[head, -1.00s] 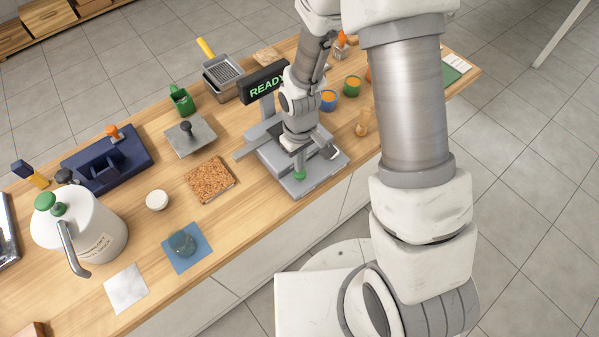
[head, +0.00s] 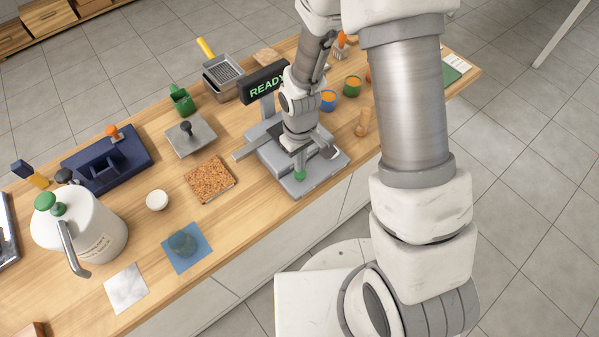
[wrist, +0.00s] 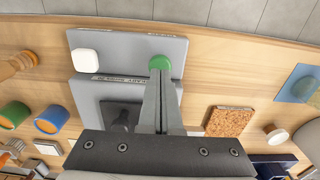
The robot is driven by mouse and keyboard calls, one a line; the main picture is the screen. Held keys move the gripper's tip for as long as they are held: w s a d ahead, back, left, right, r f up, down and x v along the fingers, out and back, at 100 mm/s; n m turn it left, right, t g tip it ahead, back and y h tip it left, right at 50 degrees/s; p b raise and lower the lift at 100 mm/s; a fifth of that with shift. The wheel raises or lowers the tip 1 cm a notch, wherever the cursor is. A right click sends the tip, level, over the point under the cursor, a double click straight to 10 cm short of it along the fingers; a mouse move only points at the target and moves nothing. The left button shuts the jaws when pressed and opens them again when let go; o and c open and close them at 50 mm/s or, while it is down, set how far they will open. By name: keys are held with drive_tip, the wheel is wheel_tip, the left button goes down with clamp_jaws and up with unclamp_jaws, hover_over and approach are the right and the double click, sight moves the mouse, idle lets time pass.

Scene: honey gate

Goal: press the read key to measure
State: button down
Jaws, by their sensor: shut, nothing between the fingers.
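The measuring device (head: 316,181) is a grey unit at the front edge of the bench, with a dark display (head: 266,82) on a post showing "READY" in green letters. A round green key (head: 300,176) sits on its front plate; it also shows in the wrist view (wrist: 160,62). A white key (wrist: 86,62) is on the same plate, to its left in the wrist view. My gripper (head: 299,168) points down at the green key, shut and empty. In the wrist view its fingertips (wrist: 160,73) overlap the key's near edge. I cannot tell whether they touch it.
A wooden peg (head: 363,122) and blue (head: 328,100) and green (head: 352,86) pots stand to the right. A white canister (head: 80,225) stands at the far left.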

drive_tip(key=shift+f, duration=0.1)
drive_tip(key=shift+f+b, duration=1)
idle(0.6)
drive_tip(key=shift+r+p, duration=0.65)
drive_tip(key=shift+r, duration=0.45)
drive_tip(key=shift+r, duration=0.1)
drive_tip(key=shift+r+p, duration=1.8)
drive_tip(key=shift+r, duration=0.6)
